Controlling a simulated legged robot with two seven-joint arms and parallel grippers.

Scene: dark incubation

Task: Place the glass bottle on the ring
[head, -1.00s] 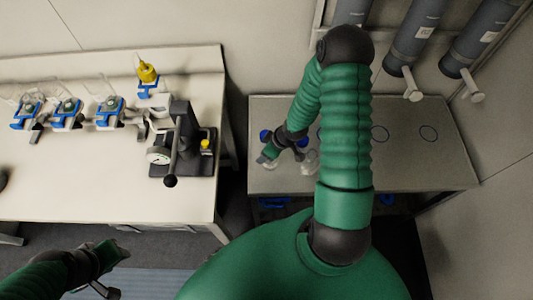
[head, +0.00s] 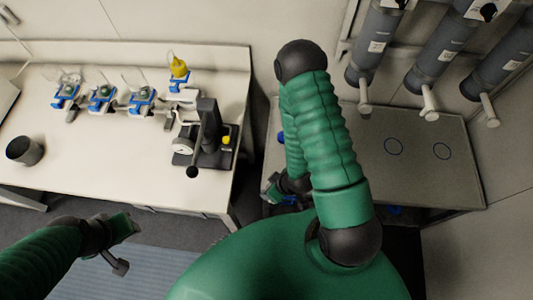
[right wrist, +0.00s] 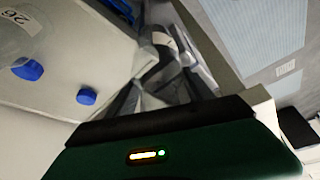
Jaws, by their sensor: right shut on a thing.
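My right gripper (right wrist: 165,85) is shut on a clear glass bottle (right wrist: 172,48), which shows in the right wrist view between the fingers. In the head view my right gripper is low at the left end of the grey table (head: 455,185), partly hidden by my own arm, and the bottle cannot be made out there. Any rings farther left are hidden behind my arm. My left gripper (head: 122,245) hangs over the floor in front of the white bench; its jaws are unclear.
Blue caps (right wrist: 86,97) and a clear item marked 26 (right wrist: 20,25) show in the right wrist view. Grey cylinders (head: 440,60) hang above the grey table. The white bench (head: 90,170) carries a press (head: 208,140), a dark cup (head: 24,151) and several blue stands.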

